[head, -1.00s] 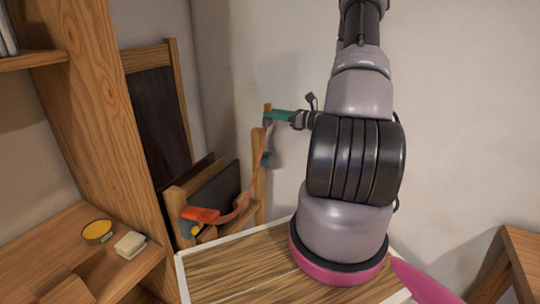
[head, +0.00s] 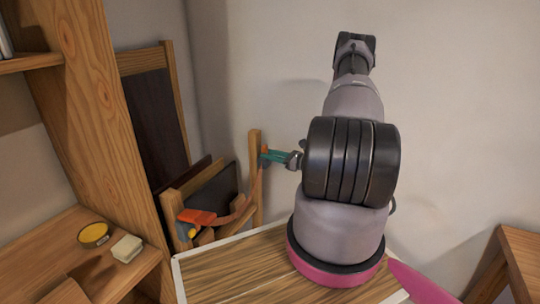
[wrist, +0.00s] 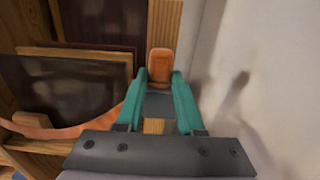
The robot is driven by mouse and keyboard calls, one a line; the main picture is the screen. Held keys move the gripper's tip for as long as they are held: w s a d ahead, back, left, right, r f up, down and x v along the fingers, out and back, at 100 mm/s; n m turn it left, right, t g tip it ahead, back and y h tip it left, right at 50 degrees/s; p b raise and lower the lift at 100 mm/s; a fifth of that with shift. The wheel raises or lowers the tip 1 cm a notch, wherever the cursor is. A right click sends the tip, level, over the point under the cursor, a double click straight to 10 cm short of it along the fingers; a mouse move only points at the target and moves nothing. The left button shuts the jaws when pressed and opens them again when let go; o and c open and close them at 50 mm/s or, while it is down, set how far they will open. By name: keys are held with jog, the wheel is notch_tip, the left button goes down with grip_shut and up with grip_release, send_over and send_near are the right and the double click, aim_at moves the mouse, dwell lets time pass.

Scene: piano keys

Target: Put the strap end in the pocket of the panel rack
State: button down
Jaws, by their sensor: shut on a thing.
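My gripper (head: 268,155) has teal fingers and is shut on the orange strap end (wrist: 160,66), seen between its fingertips in the wrist view. The orange strap (head: 247,197) hangs from there and runs down left to a bright orange piece (head: 197,217) at the rack's near post. The wooden panel rack (head: 255,178) holds dark upright panels (head: 214,192). The gripper is beside the top part of the rack's right post, which appears behind the strap end in the wrist view. I cannot tell whether they touch. The pocket cannot be made out clearly.
A wood-topped surface with a white edge (head: 235,262) lies in front of the rack. A wooden shelf unit (head: 88,100) stands at the left, with a yellow round tin (head: 94,234) and a pale block (head: 127,248) on its lower shelf. Plain wall rises close on the right.

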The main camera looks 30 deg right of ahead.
jog(key=c, duration=0.5)
grip_release()
jog(key=shift+f, duration=0.1)
